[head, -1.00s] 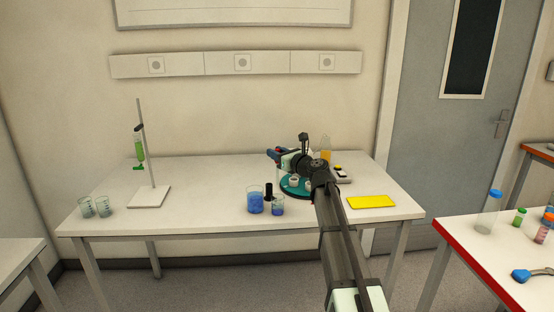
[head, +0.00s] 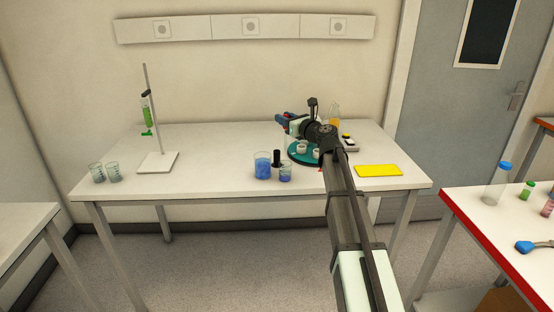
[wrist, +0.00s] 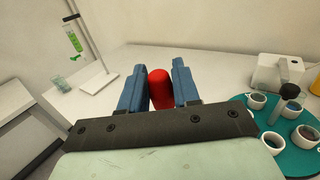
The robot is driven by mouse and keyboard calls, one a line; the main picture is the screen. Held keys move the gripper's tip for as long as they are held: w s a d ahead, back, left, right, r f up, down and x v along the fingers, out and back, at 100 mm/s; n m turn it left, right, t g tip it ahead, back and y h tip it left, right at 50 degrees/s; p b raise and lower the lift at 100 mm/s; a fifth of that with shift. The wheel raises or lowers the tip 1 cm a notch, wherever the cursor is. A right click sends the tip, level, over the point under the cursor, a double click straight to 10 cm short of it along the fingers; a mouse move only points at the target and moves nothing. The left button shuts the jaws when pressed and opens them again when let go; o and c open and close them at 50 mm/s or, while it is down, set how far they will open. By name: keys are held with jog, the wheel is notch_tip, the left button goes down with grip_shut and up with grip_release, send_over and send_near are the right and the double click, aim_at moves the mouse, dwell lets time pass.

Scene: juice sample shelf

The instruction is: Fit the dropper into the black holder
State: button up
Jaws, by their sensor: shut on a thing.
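My gripper (wrist: 158,82) has blue fingers shut on the dropper, whose red bulb (wrist: 160,90) shows between them in the wrist view. The rest of the dropper is hidden there. In the head view my gripper (head: 283,120) is over the table, left of and above the teal round rack. The black holder (head: 277,158) looks like a small upright black cylinder standing between two beakers of blue liquid, below my gripper in the picture. It is not seen in the wrist view.
The teal rack (wrist: 291,155) has several white cups, one with a black-topped item. Beakers of blue liquid (head: 262,166) flank the holder closely. A yellow pad (head: 378,170) lies at right. A burette stand (head: 158,163) and two beakers are at left; the table between is clear.

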jog(key=w+a, duration=0.3)
jog(key=w, duration=0.8)
jog(key=shift+s+d+f, duration=0.15)
jog(key=shift+f, duration=1.05)
jog(key=shift+s+d+f, duration=0.1)
jog(key=shift+s+f, duration=0.05)
jog(key=shift+f, duration=1)
notch_tip(320, 180, down, 7)
dwell(2.8)
jog(key=shift+f, duration=0.1)
jog(key=o, duration=0.8)
